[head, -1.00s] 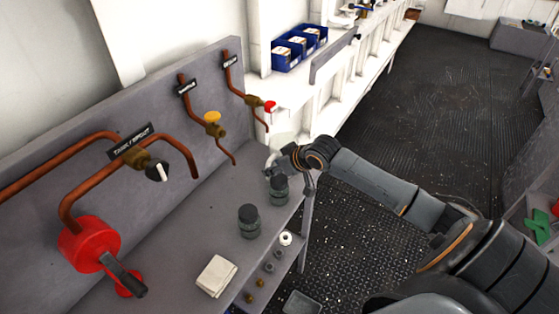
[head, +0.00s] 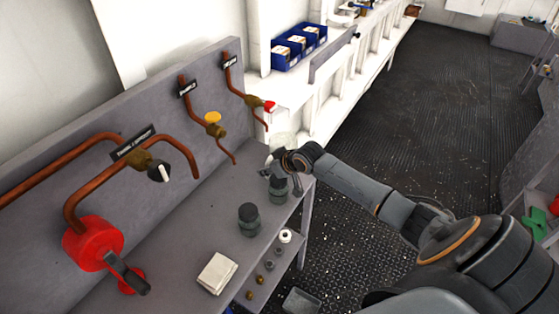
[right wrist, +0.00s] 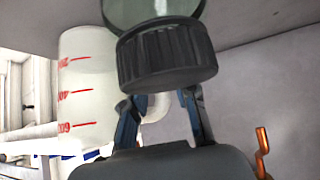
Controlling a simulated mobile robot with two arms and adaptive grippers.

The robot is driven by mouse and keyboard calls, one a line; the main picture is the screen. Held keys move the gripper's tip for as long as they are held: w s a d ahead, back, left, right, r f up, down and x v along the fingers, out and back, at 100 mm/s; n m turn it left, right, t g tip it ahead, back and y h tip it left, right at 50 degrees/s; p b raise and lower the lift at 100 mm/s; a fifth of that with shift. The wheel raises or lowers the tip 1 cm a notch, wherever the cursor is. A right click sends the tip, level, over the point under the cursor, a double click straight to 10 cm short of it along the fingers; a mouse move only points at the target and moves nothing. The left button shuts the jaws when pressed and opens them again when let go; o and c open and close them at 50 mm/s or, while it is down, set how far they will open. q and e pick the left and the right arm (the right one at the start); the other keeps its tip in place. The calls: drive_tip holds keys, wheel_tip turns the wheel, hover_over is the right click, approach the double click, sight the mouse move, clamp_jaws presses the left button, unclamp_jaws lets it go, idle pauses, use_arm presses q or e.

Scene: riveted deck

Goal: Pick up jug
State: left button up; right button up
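The jug (right wrist: 88,85) is a translucent white measuring jug with red markings, in the left half of the right wrist view. In the head view it is a faint pale shape (head: 284,142) at the far end of the grey bench, partly hidden by my right gripper (head: 272,166). In the right wrist view my right gripper (right wrist: 160,105) has its fingers apart. A pale curved piece, which looks like the jug's handle, shows between them; I cannot tell if they touch it. My left gripper is out of view.
A dark-lidded jar (right wrist: 166,55) is close in front of the right fingers; it stands on the bench in the head view (head: 278,188). A second jar (head: 249,220) and a pale folded cloth (head: 217,273) are nearer. Copper pipes with valves line the backboard (head: 150,120).

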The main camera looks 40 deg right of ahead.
clamp_jaws()
drive_tip(key=shift+r, duration=0.1)
drive_tip(key=shift+s+d+r+b, duration=0.1)
drive_tip(key=shift+r+b, duration=0.1)
drive_tip(key=shift+b, duration=0.2)
wheel_tip(320, 180, up, 6)
drive_tip(key=shift+b, duration=0.75)
drive_tip(key=s+d+b, duration=0.1)
drive_tip(key=s+d, duration=0.2)
drive_tip(key=s, duration=0.6)
drive_tip(key=s+d+b, duration=0.1)
drive_tip(key=s+d, duration=0.3)
drive_tip(key=s, duration=0.5)
drive_tip(key=shift+d+r, duration=0.2)
drive_tip(key=shift+s, duration=0.1)
idle(0.5)
